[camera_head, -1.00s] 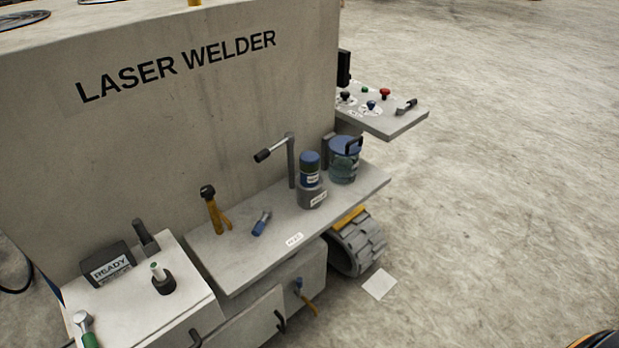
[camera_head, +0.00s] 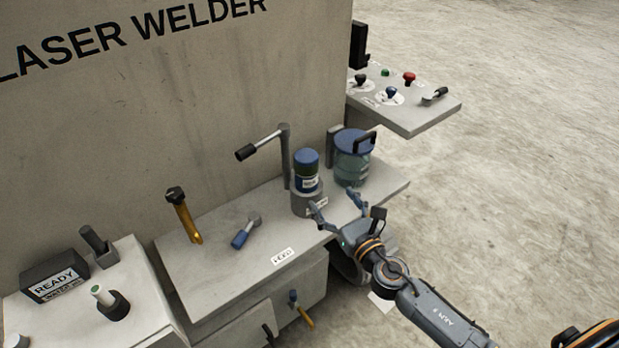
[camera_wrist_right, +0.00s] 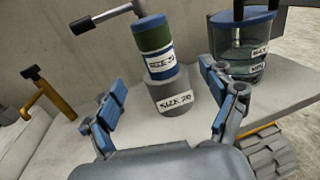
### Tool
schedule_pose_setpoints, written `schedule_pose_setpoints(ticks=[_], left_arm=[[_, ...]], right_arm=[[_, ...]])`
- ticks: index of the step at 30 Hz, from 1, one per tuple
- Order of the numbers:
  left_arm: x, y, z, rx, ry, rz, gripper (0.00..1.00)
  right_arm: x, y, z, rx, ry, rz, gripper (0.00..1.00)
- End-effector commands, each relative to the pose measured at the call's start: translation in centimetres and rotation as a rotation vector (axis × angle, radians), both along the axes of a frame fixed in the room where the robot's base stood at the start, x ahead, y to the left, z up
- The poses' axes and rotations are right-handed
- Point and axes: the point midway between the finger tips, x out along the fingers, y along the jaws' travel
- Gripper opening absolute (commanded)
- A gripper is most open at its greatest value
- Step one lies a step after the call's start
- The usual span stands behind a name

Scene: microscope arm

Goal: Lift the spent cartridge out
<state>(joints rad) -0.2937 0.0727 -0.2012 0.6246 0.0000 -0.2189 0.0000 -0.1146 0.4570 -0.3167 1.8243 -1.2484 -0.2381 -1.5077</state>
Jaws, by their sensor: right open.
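The cartridge (camera_head: 307,171) is a blue-capped cylinder with a green band and a white label. It stands upright in a grey round holder (camera_head: 306,203) on the shelf of the laser welder. The cartridge also shows in the right wrist view (camera_wrist_right: 153,42), above the labelled holder (camera_wrist_right: 171,92). My right gripper (camera_head: 336,208) is open and empty, just in front of the holder and to its right. In the right wrist view its fingers (camera_wrist_right: 166,108) spread either side of the holder, with the cartridge beyond them. My left gripper is not in view.
A grey post with a swing arm (camera_head: 284,150) stands just behind the cartridge. A clear blue-lidded canister (camera_head: 352,158) stands close to its right. A yellow tool (camera_head: 184,215) and a blue-handled tool (camera_head: 246,232) are on the shelf's left part. A control panel (camera_head: 410,105) juts out behind.

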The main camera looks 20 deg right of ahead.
Motion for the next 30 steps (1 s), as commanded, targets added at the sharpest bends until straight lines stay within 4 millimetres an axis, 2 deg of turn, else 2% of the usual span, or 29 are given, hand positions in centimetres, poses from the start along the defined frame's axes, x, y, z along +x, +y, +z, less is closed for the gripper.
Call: schedule_pose_setpoints(ticks=[6, 9, 20, 25, 30], left_arm=[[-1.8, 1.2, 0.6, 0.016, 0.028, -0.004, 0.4], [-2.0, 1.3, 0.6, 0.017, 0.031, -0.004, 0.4], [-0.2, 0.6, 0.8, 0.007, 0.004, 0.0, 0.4], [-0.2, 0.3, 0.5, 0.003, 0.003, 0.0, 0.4], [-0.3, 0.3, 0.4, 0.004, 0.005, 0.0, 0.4]], right_arm=[[4.3, 0.7, 0.3, 0.003, -0.001, -0.002, 0.84], [6.1, 0.9, 0.1, 0.005, 0.001, -0.003, 0.84], [9.3, 1.8, 0.2, 0.008, 0.001, -0.002, 0.84], [11.8, 2.3, 0.1, 0.008, 0.002, -0.003, 0.84], [12.8, 2.5, 0.1, 0.007, 0.003, -0.001, 0.84]])
